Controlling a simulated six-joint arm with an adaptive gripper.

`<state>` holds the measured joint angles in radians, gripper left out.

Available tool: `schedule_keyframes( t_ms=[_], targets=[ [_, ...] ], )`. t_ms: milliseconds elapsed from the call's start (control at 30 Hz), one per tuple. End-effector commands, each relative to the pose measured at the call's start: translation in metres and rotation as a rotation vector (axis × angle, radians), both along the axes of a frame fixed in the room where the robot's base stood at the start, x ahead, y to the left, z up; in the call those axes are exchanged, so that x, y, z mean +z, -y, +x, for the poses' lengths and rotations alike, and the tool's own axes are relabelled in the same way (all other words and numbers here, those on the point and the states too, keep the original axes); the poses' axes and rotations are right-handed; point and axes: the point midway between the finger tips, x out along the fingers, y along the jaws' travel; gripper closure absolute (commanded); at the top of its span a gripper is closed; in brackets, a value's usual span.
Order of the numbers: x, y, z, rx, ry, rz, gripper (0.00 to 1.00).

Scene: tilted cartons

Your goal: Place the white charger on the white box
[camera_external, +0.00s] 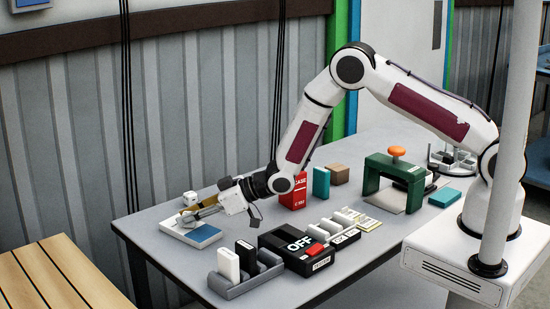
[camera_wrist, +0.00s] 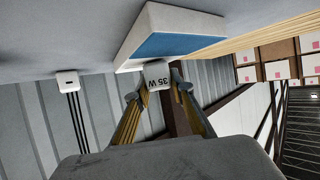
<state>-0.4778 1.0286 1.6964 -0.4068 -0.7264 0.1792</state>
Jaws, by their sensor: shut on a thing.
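In the wrist view my gripper (camera_wrist: 156,88) is shut on a small white charger (camera_wrist: 160,76) marked "35 W", held between the fingertips. The white box (camera_wrist: 125,50) is a low flat carton with a blue panel, just beyond the charger. In the external view the white box (camera_external: 176,230) lies at the table's left end, with my gripper (camera_external: 186,214) tilted low over its back part. The held charger is mostly hidden there. I cannot tell whether it touches the box. A second small white block (camera_external: 190,198) stands behind the box and also shows in the wrist view (camera_wrist: 67,80).
A red carton (camera_external: 293,194), a teal box (camera_external: 321,183) and a green frame (camera_external: 371,178) stand to the right. A wooden bench (camera_external: 55,275) is at left.

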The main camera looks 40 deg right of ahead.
Motion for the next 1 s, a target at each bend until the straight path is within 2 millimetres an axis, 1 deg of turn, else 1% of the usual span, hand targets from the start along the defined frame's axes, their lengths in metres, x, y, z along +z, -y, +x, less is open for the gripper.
schedule_keyframes(
  t_ms=[300,333,367,400,867,1000],
  targets=[
    [-0.0031,0.0,0.0,0.0,-0.001,0.001,0.99],
    [-0.0029,0.0,0.0,0.0,-0.001,-0.001,0.7],
    [-0.0027,0.0001,-0.0001,0.0,-0.001,-0.001,0.62],
    [-0.0027,0.0001,-0.0001,0.0,-0.001,-0.001,0.61],
    [0.0005,0.0,0.0002,0.0,0.0,0.0,0.61],
    [0.003,0.0037,-0.0032,-0.001,-0.001,0.0,0.61]
  ],
)
